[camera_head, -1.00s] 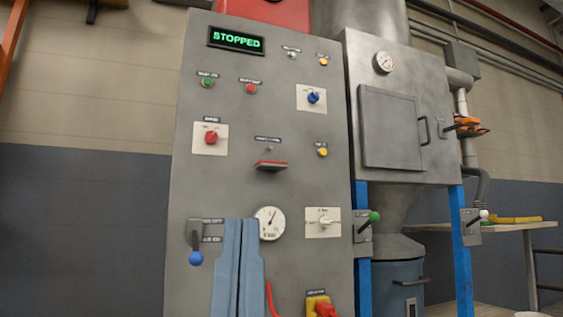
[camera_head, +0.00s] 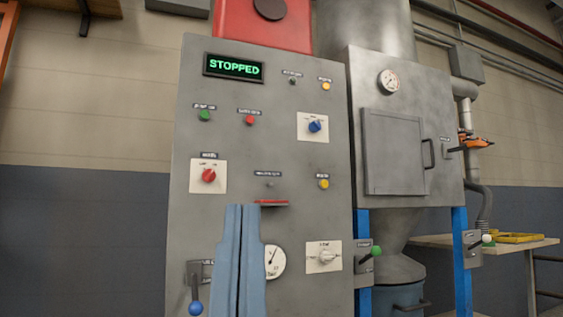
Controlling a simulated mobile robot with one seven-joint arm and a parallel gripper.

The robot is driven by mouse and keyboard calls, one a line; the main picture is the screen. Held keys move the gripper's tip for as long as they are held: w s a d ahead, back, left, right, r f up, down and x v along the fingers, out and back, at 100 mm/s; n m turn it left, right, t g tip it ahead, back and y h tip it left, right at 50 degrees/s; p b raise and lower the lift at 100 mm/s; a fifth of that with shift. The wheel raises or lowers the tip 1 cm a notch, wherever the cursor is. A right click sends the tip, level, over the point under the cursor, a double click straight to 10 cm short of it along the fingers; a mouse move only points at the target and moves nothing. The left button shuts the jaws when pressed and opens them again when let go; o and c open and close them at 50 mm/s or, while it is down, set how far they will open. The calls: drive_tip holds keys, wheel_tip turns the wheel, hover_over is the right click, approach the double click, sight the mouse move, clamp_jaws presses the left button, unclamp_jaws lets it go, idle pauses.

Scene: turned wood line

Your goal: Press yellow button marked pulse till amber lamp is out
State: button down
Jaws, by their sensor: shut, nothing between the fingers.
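Two yellow round fittings show on the grey control panel (camera_head: 222,140). The upper yellow fitting (camera_head: 326,86) is at top right, the lower yellow fitting (camera_head: 323,184) at middle right. Their labels are too small to read, so I cannot tell which is marked pulse or which is the amber lamp, nor whether either is lit. My gripper (camera_head: 243,208) is shut and empty, its blue-grey fingers pointing up in front of the panel.
A green display (camera_head: 234,67) reads STOPPED. Nearby are a green button (camera_head: 205,115), red button (camera_head: 250,120), blue knob (camera_head: 315,126), red knob (camera_head: 208,175), red ledge (camera_head: 272,203), white knob (camera_head: 326,256) and blue-ended lever (camera_head: 196,307). A grey cabinet (camera_head: 394,150) stands right.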

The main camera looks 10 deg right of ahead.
wheel_tip(320, 180, up, 19)
drive_tip(key=p, duration=1.6)
drive_tip(key=shift+f, duration=0.15)
